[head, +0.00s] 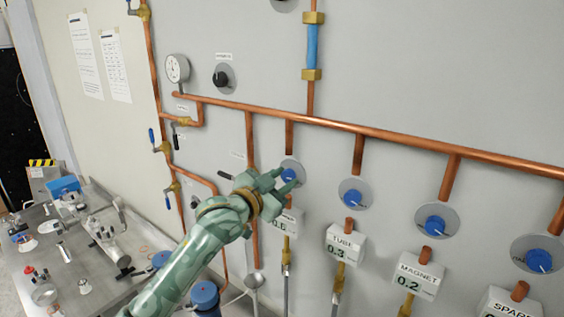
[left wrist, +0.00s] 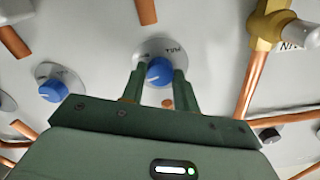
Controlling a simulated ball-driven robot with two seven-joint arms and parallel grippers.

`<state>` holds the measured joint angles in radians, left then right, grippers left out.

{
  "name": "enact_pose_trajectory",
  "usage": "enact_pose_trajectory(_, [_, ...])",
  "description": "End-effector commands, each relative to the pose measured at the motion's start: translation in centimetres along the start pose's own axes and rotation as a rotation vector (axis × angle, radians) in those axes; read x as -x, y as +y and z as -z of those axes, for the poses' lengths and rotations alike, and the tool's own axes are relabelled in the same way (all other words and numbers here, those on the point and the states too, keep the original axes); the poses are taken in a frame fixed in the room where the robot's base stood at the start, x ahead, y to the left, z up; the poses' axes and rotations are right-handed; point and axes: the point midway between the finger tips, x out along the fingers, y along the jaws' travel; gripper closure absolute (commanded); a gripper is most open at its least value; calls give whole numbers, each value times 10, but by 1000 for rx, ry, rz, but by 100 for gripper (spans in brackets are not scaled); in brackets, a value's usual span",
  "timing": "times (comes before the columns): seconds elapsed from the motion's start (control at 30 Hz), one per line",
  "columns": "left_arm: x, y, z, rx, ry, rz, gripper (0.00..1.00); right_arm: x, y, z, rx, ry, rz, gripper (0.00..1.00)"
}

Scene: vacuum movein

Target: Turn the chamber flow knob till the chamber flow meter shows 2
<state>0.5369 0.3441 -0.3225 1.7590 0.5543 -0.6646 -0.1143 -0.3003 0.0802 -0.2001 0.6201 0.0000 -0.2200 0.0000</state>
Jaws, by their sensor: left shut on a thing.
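The chamber flow knob appears to be the leftmost blue knob (head: 289,175) on the wall panel, on a grey round plate. My left gripper (head: 284,179) is shut on this knob. In the left wrist view the blue knob (left wrist: 159,71) sits between the two green fingers (left wrist: 158,80). The white meter below the knob (head: 288,222) is partly covered by my gripper; its name is hidden and its reading looks like 0.6. My right gripper is not in view.
To the right are more blue knobs with meters: TUBE (head: 344,245) at 0.3, MAGNET (head: 417,275) at 0.2 and SPARE (head: 510,303). A copper pipe (head: 400,143) runs above them. A bench (head: 95,280) with small parts stands at lower left.

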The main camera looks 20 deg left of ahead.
Motion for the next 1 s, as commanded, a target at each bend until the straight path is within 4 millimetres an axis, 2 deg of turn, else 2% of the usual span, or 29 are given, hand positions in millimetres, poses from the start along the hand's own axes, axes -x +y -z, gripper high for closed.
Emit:
enact_pose_trajectory(0.03, [0, -2, 5, 46, -5, -2, 92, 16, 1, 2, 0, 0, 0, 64])
enact_pose_trajectory(0.1, [0, -2, 5, 113, -5, -1, 92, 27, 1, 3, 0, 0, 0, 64])
enact_pose_trajectory(0.4, [0, -1, 2, 397, -4, 0, 92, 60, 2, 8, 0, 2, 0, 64])
enact_pose_trajectory(0.6, [0, 0, 0, 587, -1, 0, 92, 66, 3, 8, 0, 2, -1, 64])
enact_pose_trajectory(1.0, [0, 0, -2, 904, -1, 1, 92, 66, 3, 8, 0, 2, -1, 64])
